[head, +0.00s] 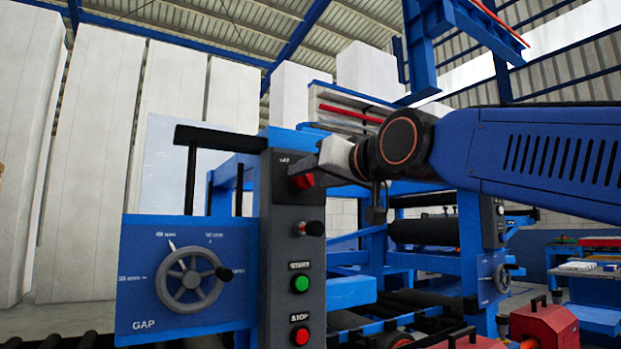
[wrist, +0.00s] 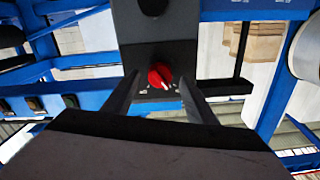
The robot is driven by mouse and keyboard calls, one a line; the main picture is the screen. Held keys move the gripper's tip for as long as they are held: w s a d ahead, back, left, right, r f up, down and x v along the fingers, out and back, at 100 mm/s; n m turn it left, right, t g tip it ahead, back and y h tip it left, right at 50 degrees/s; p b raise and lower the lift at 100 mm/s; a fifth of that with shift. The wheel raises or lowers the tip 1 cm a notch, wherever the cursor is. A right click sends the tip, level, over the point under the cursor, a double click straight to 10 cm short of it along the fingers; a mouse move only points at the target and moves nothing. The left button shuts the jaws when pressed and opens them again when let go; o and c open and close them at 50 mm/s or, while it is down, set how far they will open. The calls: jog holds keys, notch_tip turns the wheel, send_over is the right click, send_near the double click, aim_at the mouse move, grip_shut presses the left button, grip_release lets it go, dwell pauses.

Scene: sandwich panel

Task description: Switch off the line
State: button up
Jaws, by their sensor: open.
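A dark control panel (head: 281,240) stands on the blue machine frame. A red rotary knob (head: 303,181) sits near its top, partly hidden by my gripper (head: 312,170). In the wrist view the red knob (wrist: 159,75) shows a pale pointer mark slanting toward the lower right; its small labels cannot be read. My gripper (wrist: 160,80) is open, with one finger on each side of the knob and visible gaps to it. Below the knob in the head view are a black knob with a red part (head: 308,228), a green START button (head: 300,284) and a red STOP button (head: 300,336).
A blue GAP plate (head: 140,310) with a grey handwheel (head: 190,279) is left of the panel. A black bar (head: 222,139) juts left from the panel's top. Rollers (head: 423,231) and blue framing lie behind. Tall white panels (head: 165,120) stand at the left.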

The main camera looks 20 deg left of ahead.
jog(key=shift+x, duration=0.9)
jog(key=c, duration=1.1)
jog(key=shift+o, duration=0.2)
jog(key=shift+n, duration=1.4)
jog(key=o, duration=1.1)
jog(key=shift+c, duration=0.2)
